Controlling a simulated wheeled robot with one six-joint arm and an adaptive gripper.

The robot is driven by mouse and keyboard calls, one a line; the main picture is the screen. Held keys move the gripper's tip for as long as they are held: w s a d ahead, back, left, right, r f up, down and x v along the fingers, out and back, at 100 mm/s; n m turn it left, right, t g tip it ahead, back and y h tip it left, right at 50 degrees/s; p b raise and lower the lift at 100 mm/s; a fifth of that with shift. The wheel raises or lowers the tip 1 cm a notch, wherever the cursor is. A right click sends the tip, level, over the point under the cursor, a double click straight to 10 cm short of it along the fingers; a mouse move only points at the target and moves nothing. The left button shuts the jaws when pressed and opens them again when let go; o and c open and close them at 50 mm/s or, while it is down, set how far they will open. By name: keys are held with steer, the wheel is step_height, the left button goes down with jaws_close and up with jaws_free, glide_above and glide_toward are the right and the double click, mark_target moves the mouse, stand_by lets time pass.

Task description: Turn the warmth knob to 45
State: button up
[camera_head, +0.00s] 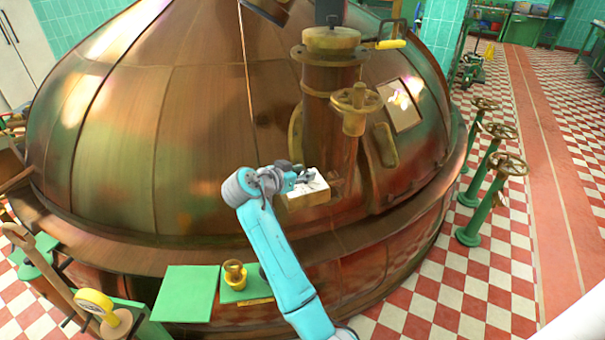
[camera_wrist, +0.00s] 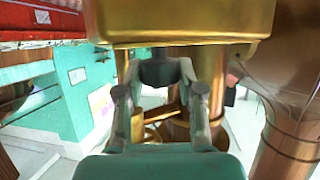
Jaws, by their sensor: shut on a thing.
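The warmth control is a small brass box with a white dial face (camera_head: 309,189) on the side of the big copper kettle. My gripper (camera_head: 303,177) is at this face, shut on the knob, which the fingers mostly hide in the head view. In the wrist view the brass box (camera_wrist: 180,22) fills the top, and a dark piece that looks like the knob (camera_wrist: 160,73) sits between the fingers of my gripper (camera_wrist: 161,92). The dial marks are too small to read, so I cannot tell the setting.
The copper kettle (camera_head: 190,110) takes up most of the head view. A brass handwheel (camera_head: 356,100) stands just above the box. Green valve posts (camera_head: 484,200) stand on the checkered floor at the right.

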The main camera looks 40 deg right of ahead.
steer(key=shift+w+m+g, duration=0.1)
steer(key=shift+m+g, duration=1.2)
steer(key=shift+g, duration=0.2)
steer(key=shift+f+g, duration=0.1)
steer(key=shift+g, duration=0.2)
steer(key=o, duration=1.1)
steer(key=shift+o, duration=0.2)
steer(key=v, duration=1.2)
